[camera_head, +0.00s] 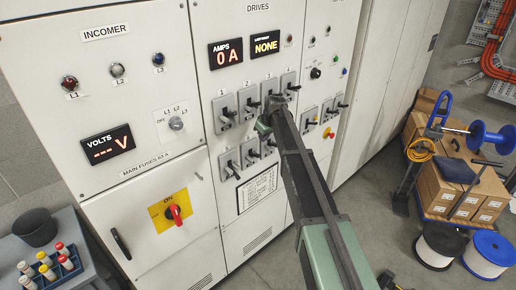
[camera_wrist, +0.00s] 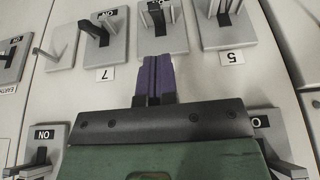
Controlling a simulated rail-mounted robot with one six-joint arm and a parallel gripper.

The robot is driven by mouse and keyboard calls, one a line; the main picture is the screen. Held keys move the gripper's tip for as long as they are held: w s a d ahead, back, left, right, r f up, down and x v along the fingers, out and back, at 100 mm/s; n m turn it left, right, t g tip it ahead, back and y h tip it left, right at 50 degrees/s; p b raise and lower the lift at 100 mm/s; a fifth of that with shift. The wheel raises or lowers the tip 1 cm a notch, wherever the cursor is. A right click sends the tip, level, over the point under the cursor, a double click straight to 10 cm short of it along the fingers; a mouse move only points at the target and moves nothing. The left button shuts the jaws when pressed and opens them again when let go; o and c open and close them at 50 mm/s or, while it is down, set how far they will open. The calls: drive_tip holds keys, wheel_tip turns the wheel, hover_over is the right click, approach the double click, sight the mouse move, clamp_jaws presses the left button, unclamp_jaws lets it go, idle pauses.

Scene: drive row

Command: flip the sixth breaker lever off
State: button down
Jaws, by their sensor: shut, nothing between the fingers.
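The sixth breaker (camera_head: 249,155) is the second in the lower lever row of the drives panel in the head view. In the wrist view, which is upside down, it appears as the plate with a black lever (camera_wrist: 157,18) between the plates labelled 7 and 5; an ON mark shows by the lever, and its number is hidden. My gripper (camera_wrist: 154,72) has its purple fingers shut and empty, pointing at the lower edge of that plate in the picture. I cannot tell whether they touch it. In the head view my gripper (camera_head: 262,127) is near the panel, between the rows.
Breaker seven (camera_wrist: 97,38) and breaker five (camera_wrist: 228,28) flank it closely. Upper-row breakers (camera_head: 223,112) sit above. An AMPS display (camera_head: 226,53) reads 0 A and another display (camera_head: 265,45) reads NONE. Boxes (camera_head: 455,190) and cable reels stand to the right.

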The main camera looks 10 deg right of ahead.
sight(257, 155)
drive_tip(key=b+x, duration=0.9)
drive_tip(key=x, duration=0.1)
drive_tip(key=shift+r, duration=0.1)
drive_tip(key=shift+s+a, duration=0.1)
drive_tip(key=shift+s, duration=0.05)
